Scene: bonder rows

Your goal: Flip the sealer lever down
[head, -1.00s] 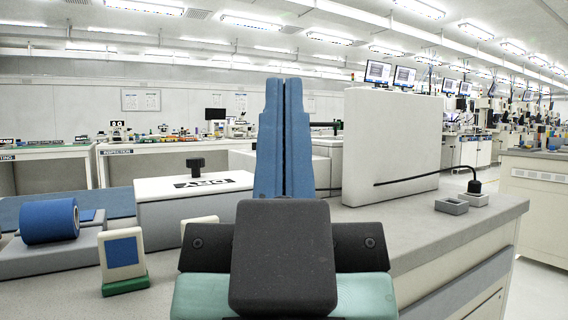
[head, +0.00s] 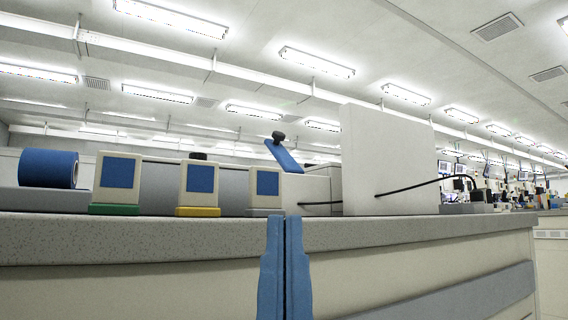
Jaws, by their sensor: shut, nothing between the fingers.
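A blue lever (head: 284,157) with a black knob (head: 279,137) stands raised and tilted above the bench. It rises from a pale box (head: 312,191), which looks like the sealer; its base is partly hidden. My gripper (head: 285,222) shows at the bottom centre with its two blue fingers pressed together, shut and empty. In the picture it lies below the lever, in front of the bench's front edge, apart from the lever.
A large white panel (head: 390,160) stands right of the lever, with a black cable (head: 412,188) across it. Left on the bench (head: 150,235) are a blue roll (head: 48,168) and blue-faced blocks on green (head: 117,180), yellow (head: 199,184) and grey (head: 266,188) bases. The air above is clear.

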